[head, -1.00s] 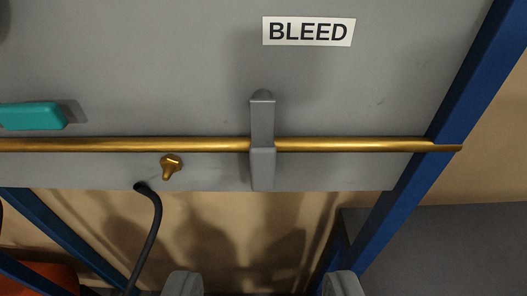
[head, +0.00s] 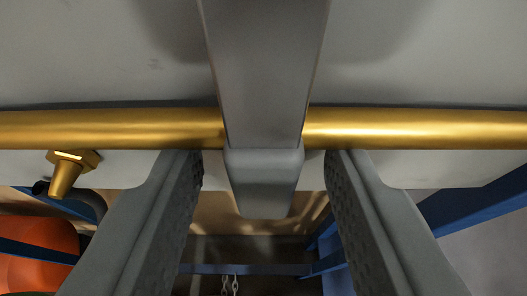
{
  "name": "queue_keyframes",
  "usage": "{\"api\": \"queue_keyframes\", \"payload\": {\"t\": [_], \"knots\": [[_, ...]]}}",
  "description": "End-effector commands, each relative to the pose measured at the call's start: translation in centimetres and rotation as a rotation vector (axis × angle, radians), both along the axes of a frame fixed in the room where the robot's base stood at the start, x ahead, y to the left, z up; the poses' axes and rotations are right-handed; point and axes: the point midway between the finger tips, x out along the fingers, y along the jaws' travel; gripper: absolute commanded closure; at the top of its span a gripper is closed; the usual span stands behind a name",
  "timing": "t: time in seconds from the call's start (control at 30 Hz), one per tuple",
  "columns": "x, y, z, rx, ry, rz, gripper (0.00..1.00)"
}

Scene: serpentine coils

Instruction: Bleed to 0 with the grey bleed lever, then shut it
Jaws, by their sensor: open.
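The grey bleed lever (head: 264,85) hangs straight down in front of the brass pipe (head: 400,128) in the middle of the head view. Its thicker lower end (head: 264,180) reaches below the pipe. My gripper (head: 264,172) is open, with one finger on each side of the lever's lower end. A gap shows between the lever and each finger, so neither finger appears to touch it. The BLEED label and any gauge are out of view.
A brass fitting (head: 68,172) with a dark hose juts out below the pipe at left. An orange rounded object (head: 38,250) is at lower left. Blue frame bars (head: 475,212) stand at right and below. A chain (head: 230,285) hangs low in the middle.

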Motion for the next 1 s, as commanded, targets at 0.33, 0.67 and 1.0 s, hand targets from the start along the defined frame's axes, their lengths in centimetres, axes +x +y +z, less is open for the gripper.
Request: {"api": "queue_keyframes", "payload": {"t": [0.33,0.67,1.0], "knots": [[0.03,0.00,-0.03,0.000,0.000,0.000,0.82],[0.02,0.00,-0.04,-0.003,0.001,0.000,1.00],[0.02,-0.04,-0.01,-0.112,0.004,0.001,1.00]]}}
